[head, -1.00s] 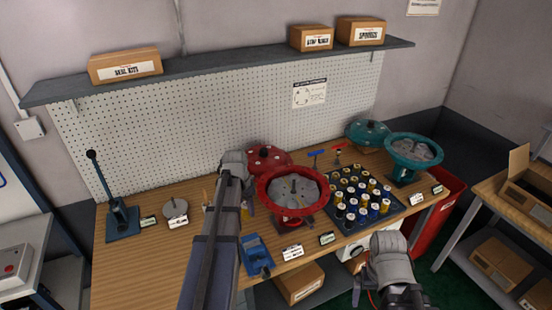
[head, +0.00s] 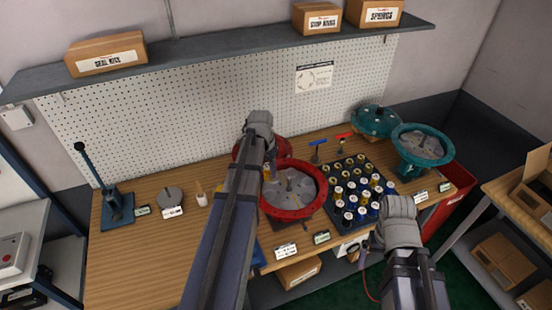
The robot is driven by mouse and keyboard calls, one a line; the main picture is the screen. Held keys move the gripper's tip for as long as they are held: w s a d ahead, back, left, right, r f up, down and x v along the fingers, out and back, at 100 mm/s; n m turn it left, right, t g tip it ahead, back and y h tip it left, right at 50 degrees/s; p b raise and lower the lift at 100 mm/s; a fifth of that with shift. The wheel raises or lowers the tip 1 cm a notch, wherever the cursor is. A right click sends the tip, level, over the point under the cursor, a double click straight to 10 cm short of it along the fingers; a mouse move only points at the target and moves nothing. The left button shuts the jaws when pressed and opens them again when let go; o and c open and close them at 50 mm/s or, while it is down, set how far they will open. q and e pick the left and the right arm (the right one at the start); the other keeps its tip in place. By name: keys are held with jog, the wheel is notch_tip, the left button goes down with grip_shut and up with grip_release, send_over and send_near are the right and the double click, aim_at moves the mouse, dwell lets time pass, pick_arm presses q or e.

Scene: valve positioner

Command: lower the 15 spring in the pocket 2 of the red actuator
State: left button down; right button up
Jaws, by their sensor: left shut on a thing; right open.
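The red actuator (head: 318,203) stands open on the bench, a round red housing with a grey inside and a small central stem. Its pocket numbers are too small to read. My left gripper (head: 271,168) is at the actuator's back-left rim, partly hidden by my arm. It is shut on a small yellowish piece (head: 266,175), seemingly the spring, whose number I cannot read. Whether the piece is over a pocket is unclear. My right gripper (head: 364,252) is open, low in front of the bench edge, right of the actuator.
A dark tray (head: 333,212) of several coloured springs stands right of the actuator. A red cover (head: 240,153) lies behind my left arm. A teal actuator (head: 419,146) and teal cover (head: 375,121) are at right. A press (head: 117,207) stands at left.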

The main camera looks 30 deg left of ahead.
pick_arm(q)
jog(key=shift+w, duration=0.3)
jog(key=shift+s+r, duration=0.1)
jog(key=shift+s, duration=0.2)
jog(key=shift+w+f+b, duration=0.2)
jog(key=shift+f+b, duration=0.35)
jog(key=shift+f, duration=0.05)
jog(key=shift+s+f+b, duration=0.1)
jog(key=shift+f+b, duration=0.6)
jog(key=shift+b, duration=0.1)
jog(key=shift+f+b, duration=2.2)
jog(key=shift+f, duration=0.05)
jog(key=shift+f+b, duration=1.65)
jog(key=shift+b, duration=0.05)
jog(key=shift+c, duration=1.8)
grip_release()
jog(key=shift+r, duration=0.15)
